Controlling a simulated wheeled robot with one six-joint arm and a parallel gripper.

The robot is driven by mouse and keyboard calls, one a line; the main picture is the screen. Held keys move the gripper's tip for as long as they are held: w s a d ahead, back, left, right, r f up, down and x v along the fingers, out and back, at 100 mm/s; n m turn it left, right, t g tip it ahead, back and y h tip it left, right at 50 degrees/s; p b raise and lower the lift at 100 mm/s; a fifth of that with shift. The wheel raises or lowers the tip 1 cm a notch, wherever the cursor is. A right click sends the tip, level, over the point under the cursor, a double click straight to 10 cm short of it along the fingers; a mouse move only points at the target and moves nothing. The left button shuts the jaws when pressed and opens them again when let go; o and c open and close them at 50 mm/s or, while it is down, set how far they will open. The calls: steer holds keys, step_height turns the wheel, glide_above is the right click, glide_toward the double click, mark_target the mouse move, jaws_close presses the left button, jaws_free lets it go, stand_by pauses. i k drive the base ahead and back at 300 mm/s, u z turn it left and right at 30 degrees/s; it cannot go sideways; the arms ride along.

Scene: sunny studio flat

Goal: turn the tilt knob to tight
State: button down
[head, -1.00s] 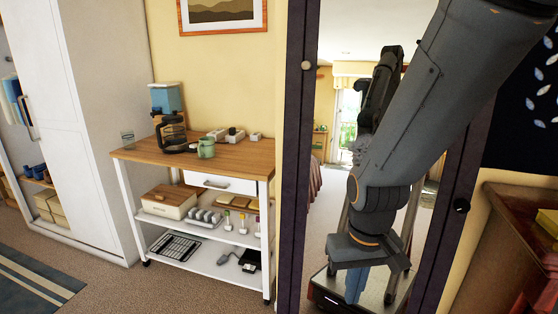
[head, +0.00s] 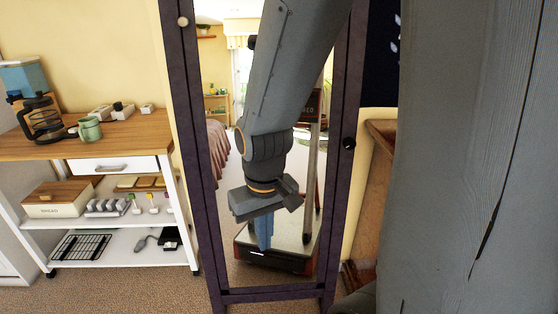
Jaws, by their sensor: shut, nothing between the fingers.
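The standing mirror (head: 222,294) has a dark purple frame and fills the middle of the head view. A round black knob (head: 349,143) sits on its right side post, and a pale knob (head: 183,21) sits high on its left post. I cannot read any marking on either, nor tell how the black one is set. My gripper (head: 264,234) shows inside the mirror's outline, apparently as a reflection, with its blue fingers pointing down and together, empty. It is left of and below the black knob in the picture, apart from it.
A wood-topped trolley (head: 142,137) with a coffee maker (head: 42,122) and a green mug (head: 90,129) stands left of the mirror. A wooden piece of furniture (head: 380,135) stands close on the right. A large grey link of mine hides the right side.

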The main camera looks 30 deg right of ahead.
mark_target(350, 143)
steer(key=u, duration=0.45)
steer(key=k, duration=0.8)
steer(key=z, duration=0.75)
steer(key=i, duration=0.5)
steer(key=z, duration=0.6)
